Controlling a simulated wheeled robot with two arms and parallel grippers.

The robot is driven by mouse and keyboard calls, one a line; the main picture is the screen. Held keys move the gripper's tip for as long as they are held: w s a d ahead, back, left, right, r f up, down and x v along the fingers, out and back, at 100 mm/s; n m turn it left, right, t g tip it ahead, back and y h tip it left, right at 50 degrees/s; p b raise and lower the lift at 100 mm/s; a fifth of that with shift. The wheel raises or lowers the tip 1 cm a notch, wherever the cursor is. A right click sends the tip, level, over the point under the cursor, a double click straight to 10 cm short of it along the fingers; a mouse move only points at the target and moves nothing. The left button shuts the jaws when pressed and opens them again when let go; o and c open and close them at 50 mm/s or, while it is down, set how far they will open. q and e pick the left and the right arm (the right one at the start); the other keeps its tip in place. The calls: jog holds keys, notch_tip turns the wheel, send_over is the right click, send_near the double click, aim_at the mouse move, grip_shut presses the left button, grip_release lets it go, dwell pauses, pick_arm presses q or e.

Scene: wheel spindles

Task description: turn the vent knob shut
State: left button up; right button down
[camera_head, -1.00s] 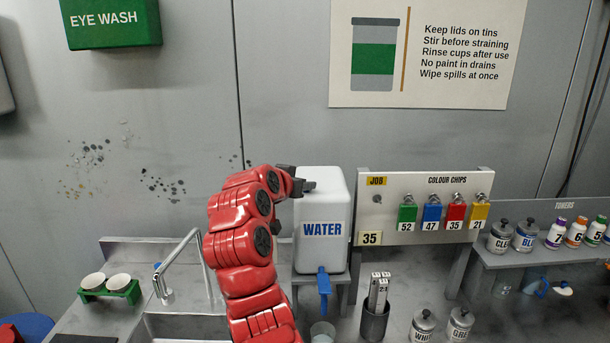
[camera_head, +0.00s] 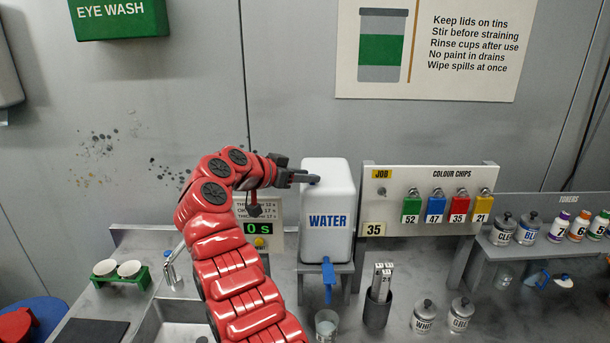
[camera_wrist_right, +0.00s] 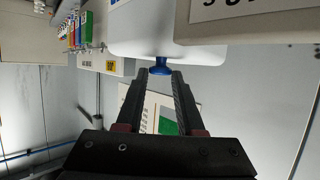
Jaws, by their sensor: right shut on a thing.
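The white water container (camera_head: 328,240) stands upright on a grey stand, with a blue tap (camera_head: 328,275) low on its front. The vent knob (camera_wrist_right: 160,67) is a small blue knob on top of the container. In the head view it is mostly hidden behind the fingers. My right gripper (camera_head: 312,179) reaches in from the left over the container's top. In the right wrist view its two black fingertips (camera_wrist_right: 160,72) are shut on the knob, one on each side. My left gripper is not in view.
A clear cup (camera_head: 327,325) stands below the tap. A green-digit timer (camera_head: 259,228) is partly behind my arm. A dark holder with numbered sticks (camera_head: 378,308) stands to the right, under the colour chips board (camera_head: 430,200). A sink (camera_head: 172,325) lies at the left.

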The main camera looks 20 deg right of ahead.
dwell(0.3)
jog(key=c, duration=0.6)
grip_release()
jog(key=shift+o, duration=0.2)
jog(key=b+v, duration=0.2)
jog(key=v, duration=1.5)
jog(key=shift+a+b, duration=0.2)
jog(key=shift+b, duration=0.15)
jog(key=shift+r, duration=0.15)
